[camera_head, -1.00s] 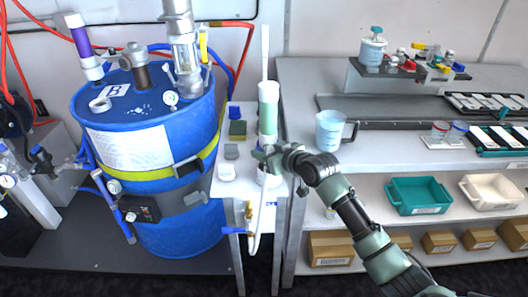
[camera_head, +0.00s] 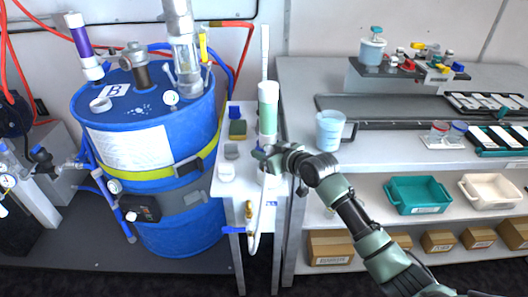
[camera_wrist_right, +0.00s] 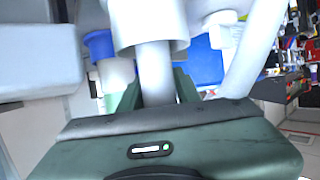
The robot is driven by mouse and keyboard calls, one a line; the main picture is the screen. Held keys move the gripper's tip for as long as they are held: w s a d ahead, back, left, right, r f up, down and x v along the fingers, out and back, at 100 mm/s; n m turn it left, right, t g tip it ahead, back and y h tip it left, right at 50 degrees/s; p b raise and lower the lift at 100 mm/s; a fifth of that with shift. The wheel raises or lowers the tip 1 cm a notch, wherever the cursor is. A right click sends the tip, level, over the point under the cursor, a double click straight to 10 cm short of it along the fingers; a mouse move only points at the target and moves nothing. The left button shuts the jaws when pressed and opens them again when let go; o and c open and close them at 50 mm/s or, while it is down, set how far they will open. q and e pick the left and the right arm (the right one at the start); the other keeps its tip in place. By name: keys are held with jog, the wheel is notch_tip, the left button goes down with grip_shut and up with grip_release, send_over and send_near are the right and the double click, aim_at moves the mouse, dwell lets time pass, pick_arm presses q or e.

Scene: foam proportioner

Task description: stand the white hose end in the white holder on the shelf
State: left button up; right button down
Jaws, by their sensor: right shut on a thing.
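My right gripper (camera_head: 264,153) is at the narrow white shelf (camera_head: 232,188), just below a tall green-and-white cylinder (camera_head: 268,108). In the right wrist view its fingers (camera_wrist_right: 152,88) are shut on a white shaft, which I take for the white hose end (camera_wrist_right: 154,68), under a wider white collar. The white hose (camera_head: 259,205) hangs from the gripper along the shelf front to a brass fitting. It also crosses the right wrist view (camera_wrist_right: 250,50). The gripper hides the shaft's lower part, and I cannot tell which piece is the white holder. My left gripper is out of view.
A large blue drum (camera_head: 150,125) stands close to the left. A beaker (camera_head: 330,130) stands on the bench to the right. The bench's front middle is clear.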

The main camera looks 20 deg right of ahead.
jog(key=shift+r+p, duration=0.1)
jog(key=shift+p, duration=0.2)
jog(key=shift+f+b, duration=0.4)
jog(key=shift+f, duration=0.25)
jog(key=c, duration=1.3)
grip_release()
jog(key=shift+s, duration=0.1)
